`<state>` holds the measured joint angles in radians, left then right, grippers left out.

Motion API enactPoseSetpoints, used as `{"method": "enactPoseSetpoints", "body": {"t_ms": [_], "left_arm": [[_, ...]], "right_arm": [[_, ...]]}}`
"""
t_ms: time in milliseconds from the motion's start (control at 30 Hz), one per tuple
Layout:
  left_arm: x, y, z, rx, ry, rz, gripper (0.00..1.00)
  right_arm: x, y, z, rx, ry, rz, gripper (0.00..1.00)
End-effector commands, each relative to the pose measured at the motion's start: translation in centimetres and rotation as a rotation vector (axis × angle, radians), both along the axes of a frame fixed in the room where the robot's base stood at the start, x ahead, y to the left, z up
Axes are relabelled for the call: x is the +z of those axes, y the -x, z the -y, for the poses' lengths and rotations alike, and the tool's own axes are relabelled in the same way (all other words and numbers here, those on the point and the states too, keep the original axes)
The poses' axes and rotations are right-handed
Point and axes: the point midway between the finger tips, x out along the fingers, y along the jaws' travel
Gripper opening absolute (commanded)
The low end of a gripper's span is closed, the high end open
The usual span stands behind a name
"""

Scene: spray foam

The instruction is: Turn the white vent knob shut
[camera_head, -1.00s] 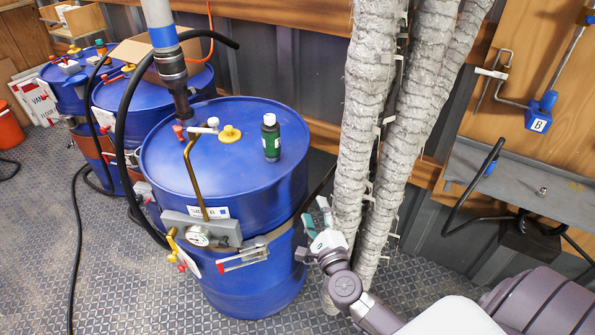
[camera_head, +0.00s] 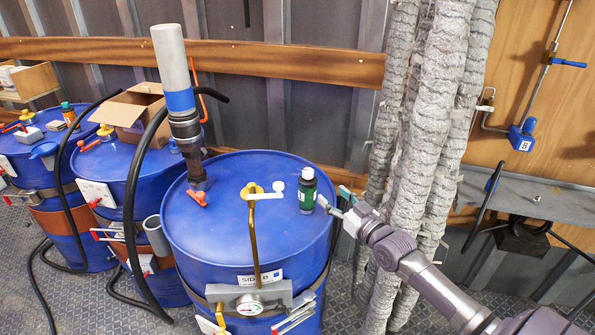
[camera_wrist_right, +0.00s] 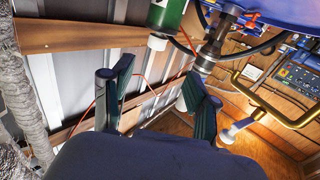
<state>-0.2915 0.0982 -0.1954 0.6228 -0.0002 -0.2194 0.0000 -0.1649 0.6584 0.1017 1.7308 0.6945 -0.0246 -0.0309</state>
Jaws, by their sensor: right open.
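The white vent knob (camera_head: 277,186) is a small round cap on top of the front blue drum (camera_head: 212,225), beside a yellow cap (camera_head: 251,189) and a white lever. A white knob (camera_wrist_right: 228,136) on a pale stem also shows in the right wrist view, close to the right-hand finger. My right gripper (camera_head: 335,199) is at the drum's right rim, to the right of a dark green bottle (camera_head: 307,196) and apart from the knob. In the wrist view the right gripper (camera_wrist_right: 160,96) has its fingers spread with nothing between them. My left gripper is not in view.
The green bottle with a white cap stands between my right gripper and the knob. A brass tube (camera_head: 255,240) and a tall grey pump (camera_head: 178,90) rise from the drum. Grey wrapped pipes (camera_head: 436,130) stand behind my right arm.

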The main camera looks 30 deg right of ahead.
Motion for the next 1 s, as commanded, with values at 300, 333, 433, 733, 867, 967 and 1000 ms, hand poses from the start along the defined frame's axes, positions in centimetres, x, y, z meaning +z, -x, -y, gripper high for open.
{"method": "enactPoseSetpoints", "body": {"t_ms": [300,333,433,733,867,967,1000], "left_arm": [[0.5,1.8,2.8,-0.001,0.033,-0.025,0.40],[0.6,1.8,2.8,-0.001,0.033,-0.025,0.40],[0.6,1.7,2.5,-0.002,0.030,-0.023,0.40],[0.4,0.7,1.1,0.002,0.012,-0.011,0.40],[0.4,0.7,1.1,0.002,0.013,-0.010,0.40],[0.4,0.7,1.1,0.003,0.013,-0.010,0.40],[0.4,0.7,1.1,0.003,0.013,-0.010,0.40]], "right_arm": [[0.4,-5.1,0.0,-0.001,0.001,0.004,0.59],[0.4,-5.7,-0.1,-0.001,0.002,0.004,0.59],[0.3,-7.9,-0.1,-0.001,0.001,0.003,0.59],[0.0,-12.5,-0.3,0.000,-0.001,0.002,0.59],[0.0,-13.3,-0.3,0.000,-0.001,0.001,0.59],[0.0,-13.6,-0.3,0.000,-0.002,0.002,0.59],[0.0,-13.6,-0.3,0.000,-0.002,0.002,0.59]]}}
